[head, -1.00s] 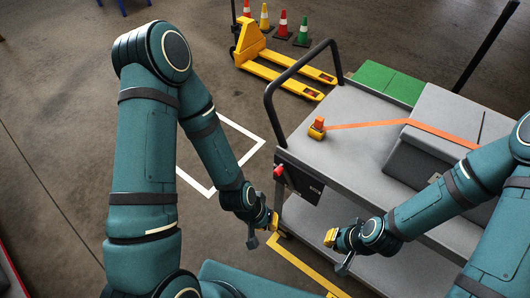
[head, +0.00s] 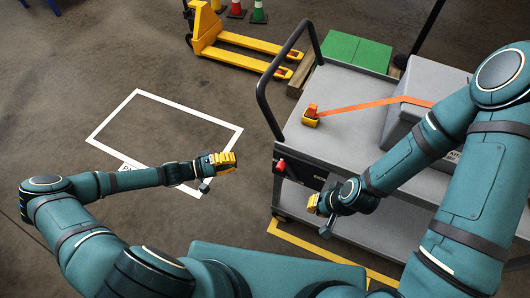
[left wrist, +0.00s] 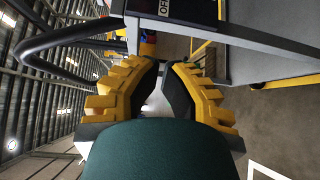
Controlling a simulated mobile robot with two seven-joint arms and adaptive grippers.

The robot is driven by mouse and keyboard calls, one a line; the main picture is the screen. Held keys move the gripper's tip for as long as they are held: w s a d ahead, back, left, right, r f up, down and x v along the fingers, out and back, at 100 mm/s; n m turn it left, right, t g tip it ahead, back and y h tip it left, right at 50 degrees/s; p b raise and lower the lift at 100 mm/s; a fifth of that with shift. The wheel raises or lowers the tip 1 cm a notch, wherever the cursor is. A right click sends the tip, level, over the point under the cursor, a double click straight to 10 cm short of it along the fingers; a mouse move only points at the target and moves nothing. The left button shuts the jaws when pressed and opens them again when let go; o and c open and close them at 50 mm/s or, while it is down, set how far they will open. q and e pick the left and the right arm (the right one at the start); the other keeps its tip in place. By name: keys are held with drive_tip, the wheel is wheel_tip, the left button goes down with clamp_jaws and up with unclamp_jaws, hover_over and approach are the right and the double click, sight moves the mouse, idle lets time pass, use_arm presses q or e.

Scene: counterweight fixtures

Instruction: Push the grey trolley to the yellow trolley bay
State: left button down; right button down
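The grey trolley (head: 345,142) stands at the right in the head view, with a black push handle (head: 262,92) at its left end and a lower shelf. A yellow floor outline (head: 318,250) runs along its near side. My arms hide part of the trolley, and the outline's far part is hidden. My left gripper (head: 228,162) is left of the trolley's handle end, apart from it. In the left wrist view its fingers (left wrist: 165,75) are spread with an empty gap. My right gripper (head: 314,204) is by the trolley's near left corner; its finger opening is unclear and contact cannot be told.
A grey case (head: 402,120) lies on the trolley under an orange strap (head: 375,104). A white floor outline (head: 121,106) encloses empty floor at left. A yellow pallet jack (head: 207,30), cones (head: 258,12) and a green-topped pallet (head: 358,50) stand behind.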

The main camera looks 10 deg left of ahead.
use_arm(q)
drive_tip(key=w+d+t, duration=0.1)
drive_tip(key=w+d, duration=0.3)
drive_tip(key=d, duration=0.6)
drive_tip(key=shift+w+d+r+b, duration=0.2)
drive_tip(key=shift+d+r+b, duration=0.1)
drive_tip(key=shift+b, duration=0.05)
